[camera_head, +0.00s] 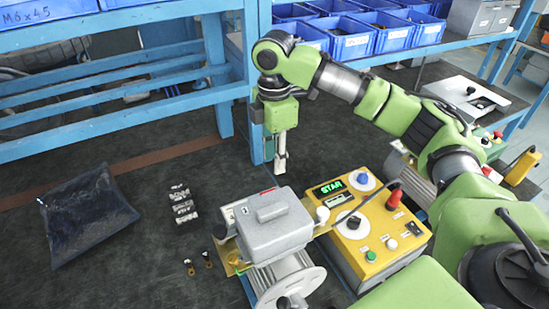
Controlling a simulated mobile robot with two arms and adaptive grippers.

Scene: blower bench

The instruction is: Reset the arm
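My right arm (415,115), green and grey, comes in from the right and bends down over the middle of the bench. Its gripper (281,165) points downward above and behind the grey motor housing (275,228). It looks clear of the things around it. The fingers show as one narrow strip, so I cannot tell whether they are open or shut; no held thing shows. My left gripper is not in view.
A yellow control box (372,262) with a lit display stands right of the motor housing. A dark bag (88,215), small metal parts (182,203) and two small fittings (198,263) lie left. A blue rack (120,80) stands behind. Blue bins (352,40) line a back shelf.

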